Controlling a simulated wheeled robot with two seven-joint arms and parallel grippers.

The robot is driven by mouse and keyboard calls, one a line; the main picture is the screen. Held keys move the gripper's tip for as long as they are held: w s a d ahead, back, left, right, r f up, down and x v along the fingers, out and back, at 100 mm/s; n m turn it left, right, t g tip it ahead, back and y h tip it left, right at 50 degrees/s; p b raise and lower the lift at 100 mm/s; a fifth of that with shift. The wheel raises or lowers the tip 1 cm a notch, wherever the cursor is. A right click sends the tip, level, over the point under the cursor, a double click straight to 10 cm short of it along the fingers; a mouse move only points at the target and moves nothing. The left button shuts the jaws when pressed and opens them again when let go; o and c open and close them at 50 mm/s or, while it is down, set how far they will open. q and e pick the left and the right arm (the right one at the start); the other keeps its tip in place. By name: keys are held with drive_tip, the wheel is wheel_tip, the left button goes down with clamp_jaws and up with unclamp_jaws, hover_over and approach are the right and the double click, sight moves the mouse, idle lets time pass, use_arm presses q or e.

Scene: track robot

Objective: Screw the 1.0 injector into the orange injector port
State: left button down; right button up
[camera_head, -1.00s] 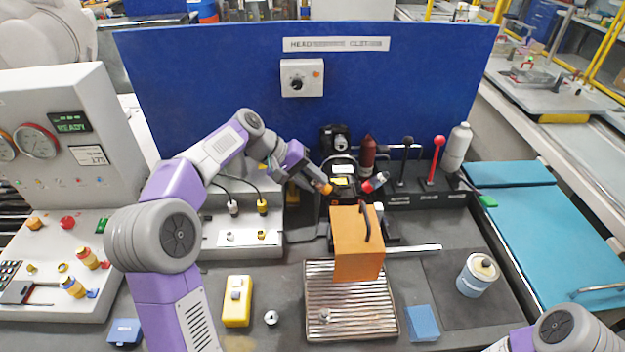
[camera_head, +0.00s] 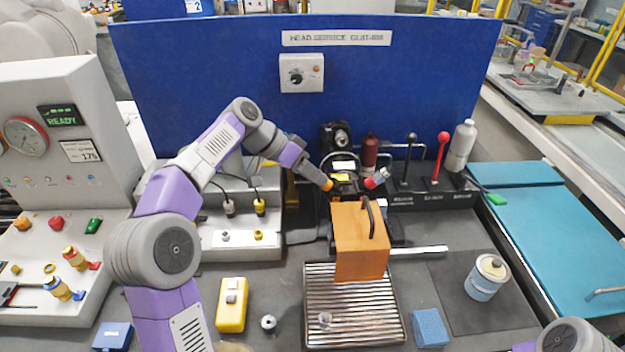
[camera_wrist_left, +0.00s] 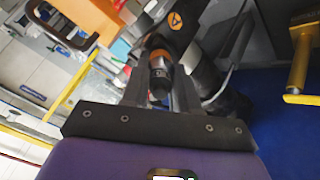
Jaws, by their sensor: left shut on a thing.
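My left gripper (camera_head: 322,182) reaches in from the left to the dark head assembly (camera_head: 345,186) at the middle of the bench. In the left wrist view its fingers (camera_wrist_left: 160,95) are shut on an injector (camera_wrist_left: 159,75), a dark cylinder with an orange band. The injector's orange part (camera_head: 328,185) shows at the gripper tip in the head view, beside the assembly. The orange port itself is hidden, and I cannot tell whether the injector is seated. My right gripper is out of view.
A red-tipped part (camera_head: 378,177) sticks out at right. Black and red levers (camera_head: 438,160) stand further right. A blue panel (camera_head: 220,70) closes the back.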

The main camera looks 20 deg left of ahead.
use_arm(q)
drive_tip(key=shift+m, duration=0.6)
drive_tip(key=shift+f+m+b, duration=0.1)
drive_tip(key=shift+m+b, duration=0.6)
drive_tip(key=shift+m, duration=0.5)
drive_tip(key=m+b, duration=0.1)
drive_tip(key=m, duration=0.3)
drive_tip(key=m+b, duration=0.1)
drive_tip(key=m, duration=0.3)
drive_tip(key=shift+b, duration=0.4)
drive_tip(key=shift+m, duration=0.9)
drive_tip(key=c, duration=0.7)
unclamp_jaws()
drive_tip(key=shift+d, duration=0.1)
drive_tip(key=shift+c, duration=1.3)
